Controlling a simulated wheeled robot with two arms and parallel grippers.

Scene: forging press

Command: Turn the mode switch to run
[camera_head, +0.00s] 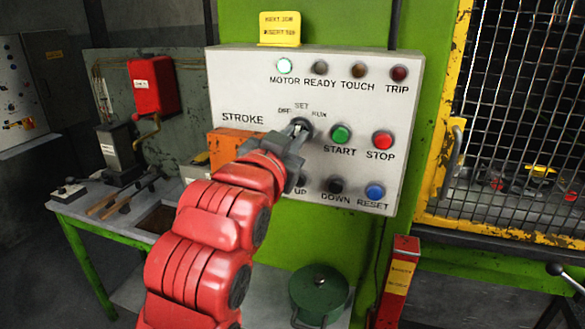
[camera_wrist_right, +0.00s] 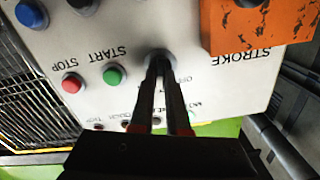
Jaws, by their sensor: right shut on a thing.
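The mode switch (camera_head: 305,123) is a dark round knob on the light grey control panel (camera_head: 238,85), with OFF, SET and RUN printed around it. My right gripper (camera_head: 298,130) reaches the switch from the lower left and is shut on it. The right wrist view shows the panel upside down, with both dark fingers (camera_wrist_right: 161,72) on the switch (camera_wrist_right: 158,56). The fingers hide most of the knob, so I cannot tell which mark it points to. My left gripper is not in view.
The green START button (camera_head: 341,134) and red STOP button (camera_head: 382,140) are right of the switch. The MOTOR lamp (camera_head: 285,65) is lit. An orange box (camera_head: 222,143) is at the panel's left edge. A yellow-framed mesh guard (camera_head: 520,100) stands at the right.

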